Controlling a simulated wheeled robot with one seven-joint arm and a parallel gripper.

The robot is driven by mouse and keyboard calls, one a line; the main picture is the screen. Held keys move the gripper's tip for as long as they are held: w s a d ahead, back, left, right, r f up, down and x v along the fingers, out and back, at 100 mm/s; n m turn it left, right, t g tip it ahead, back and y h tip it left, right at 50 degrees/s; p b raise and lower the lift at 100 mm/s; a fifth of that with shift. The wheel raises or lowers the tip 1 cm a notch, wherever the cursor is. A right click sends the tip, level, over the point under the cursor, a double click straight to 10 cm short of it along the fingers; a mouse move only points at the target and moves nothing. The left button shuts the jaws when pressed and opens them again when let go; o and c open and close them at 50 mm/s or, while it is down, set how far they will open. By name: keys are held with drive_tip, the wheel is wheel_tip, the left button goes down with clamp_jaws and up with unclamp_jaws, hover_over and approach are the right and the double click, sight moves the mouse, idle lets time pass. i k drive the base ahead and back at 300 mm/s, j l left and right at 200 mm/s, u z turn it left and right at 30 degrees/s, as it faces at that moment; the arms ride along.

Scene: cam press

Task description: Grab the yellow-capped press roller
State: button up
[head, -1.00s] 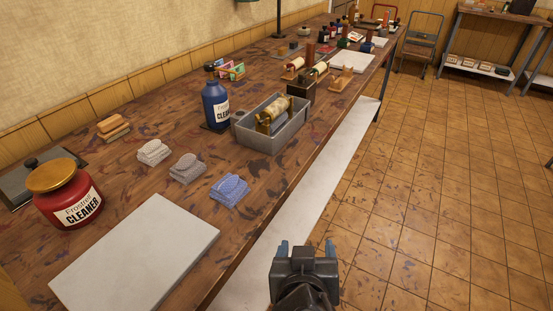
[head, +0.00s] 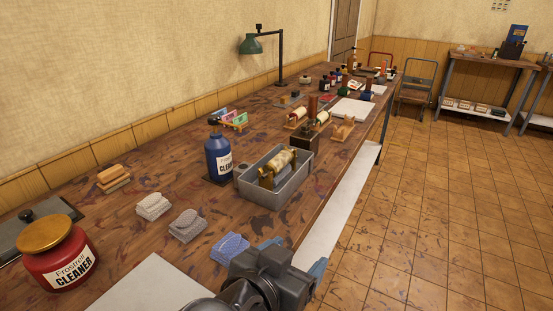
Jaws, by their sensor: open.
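A press roller (head: 281,165) with a pale, worn cylinder and yellow-gold ends lies tilted in a grey open bin (head: 272,196) on the worktable. Its lower part is hidden by the bin wall. My gripper (head: 294,256) is in the lower middle of the head view, at the table's front edge. Its blue fingers are spread and nothing shows between them. It is apart from the roller, nearer to me and lower in the picture than the bin.
A blue cleaner bottle (head: 218,157) stands left of the bin, and a dark box (head: 304,148) behind it. Folded cloths (head: 187,226), a red cleaner jar (head: 58,255) and a white board (head: 143,289) are nearer. Rollers on wooden stands (head: 342,131) sit farther back.

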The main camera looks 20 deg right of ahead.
sight(278, 164)
drive_tip(key=i+l, duration=0.1)
drive_tip(key=i, duration=0.35)
drive_tip(key=i+l, duration=0.15)
drive_tip(key=i, duration=0.3)
